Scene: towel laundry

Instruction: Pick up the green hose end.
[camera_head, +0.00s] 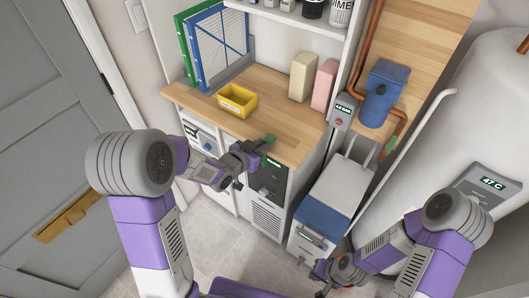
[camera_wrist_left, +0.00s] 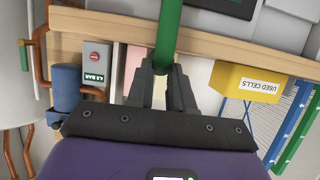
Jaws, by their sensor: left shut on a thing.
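The green hose end (camera_head: 267,142) shows at the tip of my left gripper (camera_head: 254,152), at the front edge of the wooden worktop. In the left wrist view it is a green cylinder (camera_wrist_left: 169,30) running up out of the frame from between the fingers of my left gripper (camera_wrist_left: 162,70), which are shut on it. The rest of the hose is not visible. My right gripper (camera_head: 328,274) is low at the bottom of the head view, near the blue and white box; its fingers are too small and partly hidden to tell open from shut.
On the wooden worktop (camera_head: 285,113) stands a yellow "used cells" bin (camera_head: 237,100), also in the left wrist view (camera_wrist_left: 245,85). Cream (camera_head: 302,76) and pink (camera_head: 325,84) blocks stand at the back. A blue and white box (camera_head: 325,215) stands right of the cabinet.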

